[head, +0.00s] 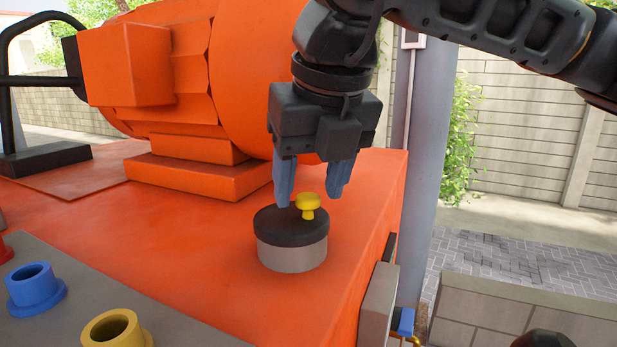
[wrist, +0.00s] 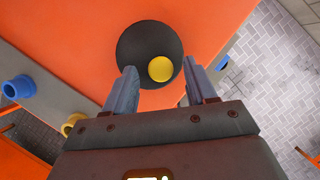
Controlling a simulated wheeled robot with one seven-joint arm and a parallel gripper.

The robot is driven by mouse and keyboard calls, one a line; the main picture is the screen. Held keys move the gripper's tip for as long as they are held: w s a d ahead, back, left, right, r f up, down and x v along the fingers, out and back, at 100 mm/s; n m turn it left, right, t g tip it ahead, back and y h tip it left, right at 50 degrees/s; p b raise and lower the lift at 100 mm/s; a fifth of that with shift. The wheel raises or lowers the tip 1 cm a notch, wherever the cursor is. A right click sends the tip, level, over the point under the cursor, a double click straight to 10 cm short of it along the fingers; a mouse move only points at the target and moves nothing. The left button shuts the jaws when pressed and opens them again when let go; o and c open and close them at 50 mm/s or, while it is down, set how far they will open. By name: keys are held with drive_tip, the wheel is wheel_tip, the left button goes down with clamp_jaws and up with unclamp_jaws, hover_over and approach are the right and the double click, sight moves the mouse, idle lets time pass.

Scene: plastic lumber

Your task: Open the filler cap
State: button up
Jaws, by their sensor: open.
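The filler cap (head: 291,226) is a black disc with a yellow knob (head: 308,204) standing up from its top. It sits flat on a grey round neck (head: 293,256) on the orange machine top. In the wrist view the black cap (wrist: 135,48) and its yellow knob (wrist: 161,69) show ahead of the fingers. My gripper (head: 312,200) points down just above the cap, its blue fingers apart. In the wrist view the knob appears between the two fingers (wrist: 158,88), nearer the right one. Nothing is held.
An orange motor-like housing (head: 180,70) rises behind the cap. A blue pipe stub (head: 34,288) and a yellow one (head: 115,328) stand on a grey panel at front left. A grey post (head: 425,150) stands to the right. The orange top around the cap is clear.

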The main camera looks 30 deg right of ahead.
drive_tip(key=shift+w+f, duration=0.15)
drive_tip(key=shift+f, duration=0.2)
drive_tip(key=shift+c, duration=0.5)
clamp_jaws()
